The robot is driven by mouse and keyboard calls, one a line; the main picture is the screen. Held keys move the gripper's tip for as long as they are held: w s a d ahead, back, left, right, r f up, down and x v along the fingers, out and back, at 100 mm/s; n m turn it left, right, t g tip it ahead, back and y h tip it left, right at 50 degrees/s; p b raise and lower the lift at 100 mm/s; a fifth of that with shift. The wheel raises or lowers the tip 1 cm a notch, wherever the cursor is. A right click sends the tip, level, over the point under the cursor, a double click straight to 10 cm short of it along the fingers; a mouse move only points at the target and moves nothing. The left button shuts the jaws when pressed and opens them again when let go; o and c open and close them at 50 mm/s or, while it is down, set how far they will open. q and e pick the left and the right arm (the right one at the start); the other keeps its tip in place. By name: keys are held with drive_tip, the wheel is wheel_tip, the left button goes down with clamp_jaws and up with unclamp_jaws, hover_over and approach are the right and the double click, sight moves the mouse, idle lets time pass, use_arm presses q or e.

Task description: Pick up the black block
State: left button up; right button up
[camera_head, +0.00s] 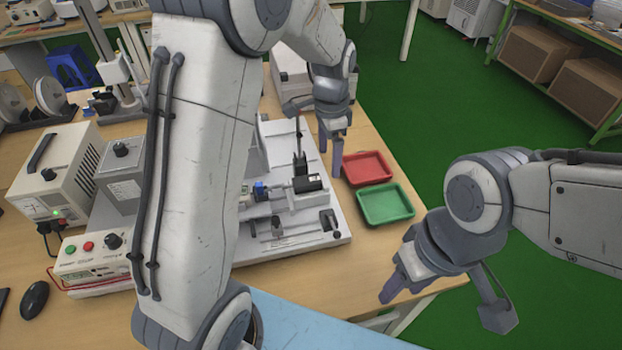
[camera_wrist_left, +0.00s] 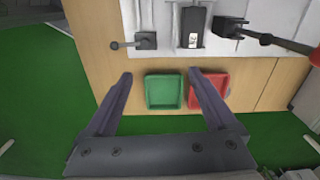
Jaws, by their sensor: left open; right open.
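A black block (camera_head: 307,183) with a small white label sits in the fixture on the white test platform (camera_head: 335,238). In the left wrist view the black block (camera_wrist_left: 192,30) is at the top, right of centre, beyond my fingertips. My left gripper (camera_head: 331,158) is open and empty, pointing down beside the platform's right edge, near the red tray and apart from the block. Its spread fingers (camera_wrist_left: 161,74) frame the green tray in the wrist view.
A red tray (camera_head: 367,168) and a green tray (camera_head: 385,204) lie empty on the table (camera_head: 358,270) right of the platform. Levered clamps (camera_head: 327,220) stand close to the block. Boxed instruments (camera_head: 55,170) stand at left. My left arm hides part of the platform.

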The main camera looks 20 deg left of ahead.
use_arm(q)
hover_over(310, 179)
wheel_tip(310, 179, down, 4)
drive_tip(key=shift+m, duration=0.4)
wheel_tip(310, 179, down, 4)
drive_tip(key=shift+s+f, duration=0.1)
drive_tip(key=shift+f, duration=0.1)
wheel_tip(310, 179, down, 5)
drive_tip(key=shift+r+p, duration=0.1)
drive_tip(key=shift+p, duration=0.85)
drive_tip(key=shift+f, duration=0.45)
clamp_jaws()
